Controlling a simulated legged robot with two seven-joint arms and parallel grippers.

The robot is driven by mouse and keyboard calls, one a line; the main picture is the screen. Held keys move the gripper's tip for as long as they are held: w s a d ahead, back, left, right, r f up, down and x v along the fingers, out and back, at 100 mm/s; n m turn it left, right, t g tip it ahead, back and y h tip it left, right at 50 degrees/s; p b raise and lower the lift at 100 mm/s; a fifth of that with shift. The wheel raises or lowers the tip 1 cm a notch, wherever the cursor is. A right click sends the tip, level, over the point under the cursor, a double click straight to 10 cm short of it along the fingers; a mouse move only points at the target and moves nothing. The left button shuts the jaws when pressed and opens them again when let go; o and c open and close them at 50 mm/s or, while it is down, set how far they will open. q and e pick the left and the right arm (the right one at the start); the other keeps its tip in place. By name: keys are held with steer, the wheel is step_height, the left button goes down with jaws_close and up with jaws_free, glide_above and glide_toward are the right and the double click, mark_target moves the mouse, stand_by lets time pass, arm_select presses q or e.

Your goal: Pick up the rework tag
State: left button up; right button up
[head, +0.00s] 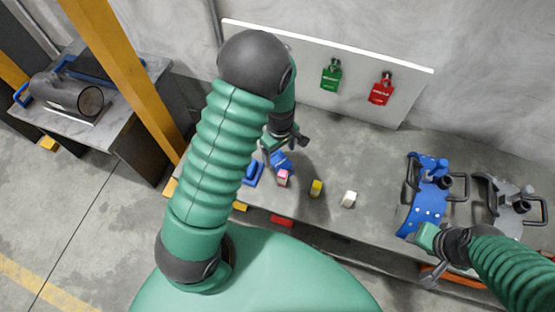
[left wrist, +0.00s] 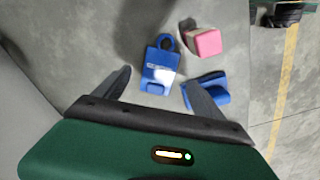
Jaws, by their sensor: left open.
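A blue tag (left wrist: 158,72) with a ring at its top and a white patch with unreadable print lies on the bench; I take it for the rework tag. In the head view the blue tag (head: 283,161) lies just below my left gripper (head: 286,146). In the left wrist view my left gripper (left wrist: 158,84) is open and empty, its fingers on either side of the tag's lower part. I cannot tell the height gap. My right gripper (head: 430,268) is beside the blue fixture at the right; its jaws are unclear.
A blue block-like piece (head: 254,173) and a pink block (head: 283,178) lie close to the tag. Yellow (head: 316,188) and white (head: 349,199) blocks stand to the right. Green (head: 331,77) and red (head: 381,91) tags hang on the white board (head: 290,50). A blue fixture (head: 427,200) stands right.

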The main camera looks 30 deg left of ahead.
mark_target(280, 162)
arm_select(q)
step_height(280, 162, down, 5)
steer(key=shift+d+r+b, duration=0.1)
steer(key=shift+r+b, duration=0.1)
steer(key=shift+b, duration=0.55)
steer(key=shift+r, duration=0.1)
steer(key=shift+c, duration=0.9)
steer(key=c, duration=1.3)
steer(key=shift+o, duration=0.2)
steer(key=shift+r, duration=0.1)
step_height(280, 162, up, 10)
steer(key=p, duration=0.3)
steer(key=shift+p, duration=0.3)
